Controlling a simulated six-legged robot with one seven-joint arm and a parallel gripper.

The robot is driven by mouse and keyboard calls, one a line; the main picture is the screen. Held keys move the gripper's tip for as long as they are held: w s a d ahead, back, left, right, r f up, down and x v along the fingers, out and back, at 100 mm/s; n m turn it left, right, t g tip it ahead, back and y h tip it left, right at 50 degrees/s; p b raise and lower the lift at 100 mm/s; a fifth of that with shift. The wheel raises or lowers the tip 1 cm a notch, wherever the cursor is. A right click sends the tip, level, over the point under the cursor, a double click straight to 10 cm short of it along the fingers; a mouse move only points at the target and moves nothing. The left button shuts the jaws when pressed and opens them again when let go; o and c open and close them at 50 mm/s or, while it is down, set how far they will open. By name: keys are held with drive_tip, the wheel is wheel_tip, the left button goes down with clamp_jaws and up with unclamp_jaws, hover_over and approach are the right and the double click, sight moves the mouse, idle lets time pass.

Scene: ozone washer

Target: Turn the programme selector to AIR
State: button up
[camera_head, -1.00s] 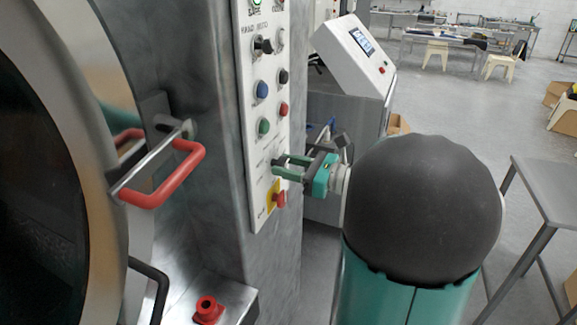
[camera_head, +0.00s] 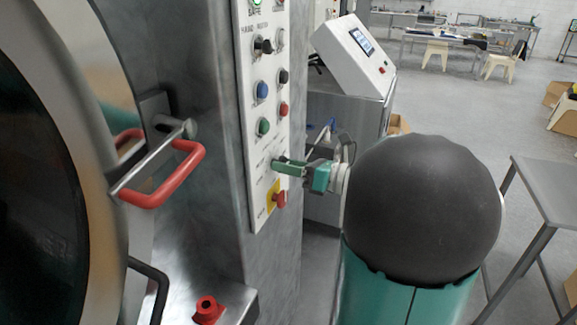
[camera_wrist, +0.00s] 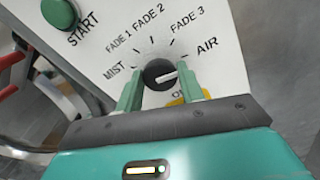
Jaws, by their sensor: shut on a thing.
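The programme selector (camera_wrist: 160,74) is a round black knob with a white pointer mark, on the white control panel. Around it are the labels MIST, FADE 1, FADE 2, FADE 3 and AIR. In the wrist view its pointer lies to the right and slightly up, roughly on the AIR side; I cannot tell whether it lines up exactly with the AIR tick. My gripper (camera_wrist: 160,90) has one green finger on each side of the knob and is shut on it. In the head view my gripper (camera_head: 278,166) reaches the panel from the right, and its fingers hide the selector.
A red emergency button (camera_head: 280,199) on a yellow plate sits just below my gripper. The green START button (camera_wrist: 60,12) is above left of the selector. Other buttons line the panel (camera_head: 258,215). A red door handle (camera_head: 170,180) stands out at left.

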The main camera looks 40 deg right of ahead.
drive_tip(key=o, duration=1)
drive_tip(key=v, duration=1.4)
